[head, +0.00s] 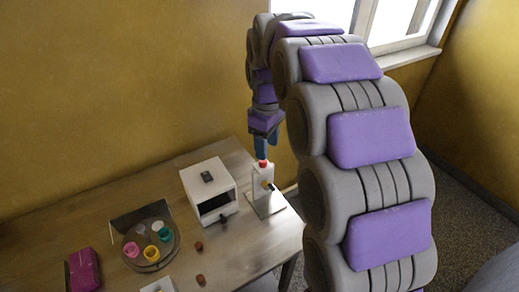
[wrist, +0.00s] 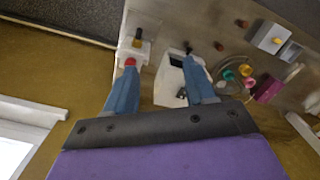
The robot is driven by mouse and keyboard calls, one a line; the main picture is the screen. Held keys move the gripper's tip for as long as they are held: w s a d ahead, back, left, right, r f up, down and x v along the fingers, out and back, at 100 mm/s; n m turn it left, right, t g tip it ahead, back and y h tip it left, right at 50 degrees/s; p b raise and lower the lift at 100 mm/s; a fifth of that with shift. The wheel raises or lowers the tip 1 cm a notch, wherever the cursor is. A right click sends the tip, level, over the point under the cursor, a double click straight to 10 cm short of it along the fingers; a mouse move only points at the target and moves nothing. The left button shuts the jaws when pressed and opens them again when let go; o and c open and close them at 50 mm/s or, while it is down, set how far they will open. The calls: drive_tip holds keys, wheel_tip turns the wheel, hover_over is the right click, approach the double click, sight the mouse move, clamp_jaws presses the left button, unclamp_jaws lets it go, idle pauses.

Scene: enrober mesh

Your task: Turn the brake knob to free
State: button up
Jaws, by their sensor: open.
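A white stand (head: 262,181) on a flat base is at the right end of the table. It has a red knob (head: 262,163) on top and a dark knob with a yellow part (head: 267,185) on its side. I cannot tell which one is the brake knob, or read its setting. My gripper (head: 262,153) points down just above the red knob. In the wrist view my gripper (wrist: 160,64) is open, its fingers wide apart. The red knob (wrist: 130,62) appears at the left fingertip; contact is unclear. The dark and yellow knob (wrist: 137,40) is beyond it.
A white box (head: 205,180) with a dark opening stands left of the stand and shows between the fingers. A round tray (head: 170,256) with coloured cups and a magenta block (head: 84,270) are further left. Small brown pieces (head: 200,280) lie on the wooden table (head: 240,262). A wall is behind.

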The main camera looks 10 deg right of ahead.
drive_tip(key=w+d+r+n+p, duration=0.2)
drive_tip(key=w+d+n+p, duration=0.1)
drive_tip(key=w, duration=0.6)
drive_tip(key=b, duration=0.1)
hover_over(263, 163)
drive_tip(key=w+d, duration=0.1)
wheel_tip(263, 163, down, 12)
drive_tip(key=f, duration=0.2)
drive_tip(key=a+f, duration=0.1)
drive_tip(key=f, duration=0.1)
drive_tip(key=shift+f+b, duration=0.35)
drive_tip(key=shift+f, duration=0.05)
drive_tip(key=shift+a+f, duration=0.2)
drive_tip(key=shift+f, duration=0.2)
drive_tip(key=shift+d, duration=0.55)
drive_tip(key=shift+c, duration=0.7)
drive_tip(key=shift+a, duration=0.2)
clamp_jaws()
